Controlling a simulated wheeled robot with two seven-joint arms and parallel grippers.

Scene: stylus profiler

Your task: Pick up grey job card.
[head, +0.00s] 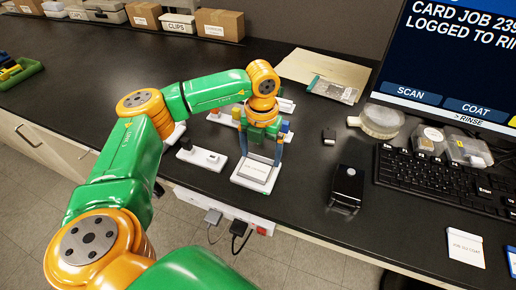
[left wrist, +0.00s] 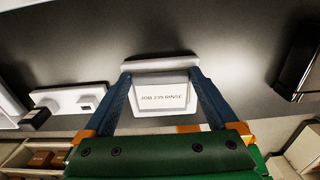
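The grey job card (head: 257,172) leans on a small white stand (head: 240,181) near the bench's front edge. In the left wrist view the card (left wrist: 162,98) reads "JOB 239 RINSE". My left gripper (head: 261,160) is over the stand and points down, with its two blue fingers spread. In the left wrist view the fingers of the gripper (left wrist: 161,75) lie on either side of the card. I cannot tell whether they touch its edges. My right gripper is not in view.
A white block with a dark part (head: 202,157) stands left of the stand. A black device (head: 346,187) stands to its right, before the keyboard (head: 445,180) and monitor (head: 450,60). A white card (head: 465,247) lies front right. A power strip (head: 225,209) runs along the bench front.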

